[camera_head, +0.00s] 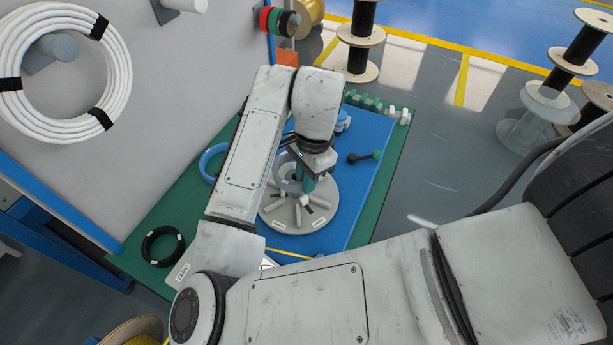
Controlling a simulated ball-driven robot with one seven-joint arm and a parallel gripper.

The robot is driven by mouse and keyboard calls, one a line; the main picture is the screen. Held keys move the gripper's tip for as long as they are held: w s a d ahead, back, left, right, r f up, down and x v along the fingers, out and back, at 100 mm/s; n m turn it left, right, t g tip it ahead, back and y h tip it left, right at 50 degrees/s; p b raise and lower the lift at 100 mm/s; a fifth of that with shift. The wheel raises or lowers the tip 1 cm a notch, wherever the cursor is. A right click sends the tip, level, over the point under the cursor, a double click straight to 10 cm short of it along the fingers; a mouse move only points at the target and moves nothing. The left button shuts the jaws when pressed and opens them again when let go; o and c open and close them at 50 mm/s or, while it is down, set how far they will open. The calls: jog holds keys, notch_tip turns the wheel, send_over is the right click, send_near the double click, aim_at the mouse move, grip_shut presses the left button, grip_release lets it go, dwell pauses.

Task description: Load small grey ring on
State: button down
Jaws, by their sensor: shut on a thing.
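A small grey ring (279,173) shows beside my arm's end, tilted above a round grey disc. My gripper (306,186) points down and is shut at the ring's right edge. The fingertips are small and partly hidden, so the exact grip is hard to see. The round grey disc (272,214) has pale spoke-like blocks and a central part, and lies on a blue mat (358,200). My arm hides the disc's left and far parts.
A blue coil (206,163) and a black coil (148,245) lie on the green surface (196,199) at left. Green and white blocks (377,105) line the far edge. A white cable coil (120,75) hangs on the wall.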

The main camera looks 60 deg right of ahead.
jog(key=shift+f, duration=0.15)
jog(key=shift+f+b, duration=1.65)
jog(key=shift+f, duration=0.35)
jog(key=c, duration=1.1)
grip_release()
jog(key=shift+r, duration=0.15)
jog(key=shift+o, duration=0.2)
jog(key=shift+w, duration=0.1)
jog(key=shift+r, duration=0.1)
jog(key=shift+w+r+p, duration=0.1)
jog(key=shift+r+p, duration=0.5)
jog(key=shift+p, duration=0.1)
jog(key=r+p, duration=0.2)
jog(key=r, duration=0.1)
jog(key=r+p, duration=0.3)
jog(key=shift+s+r+p, duration=0.2)
jog(key=shift+r+p, duration=0.15)
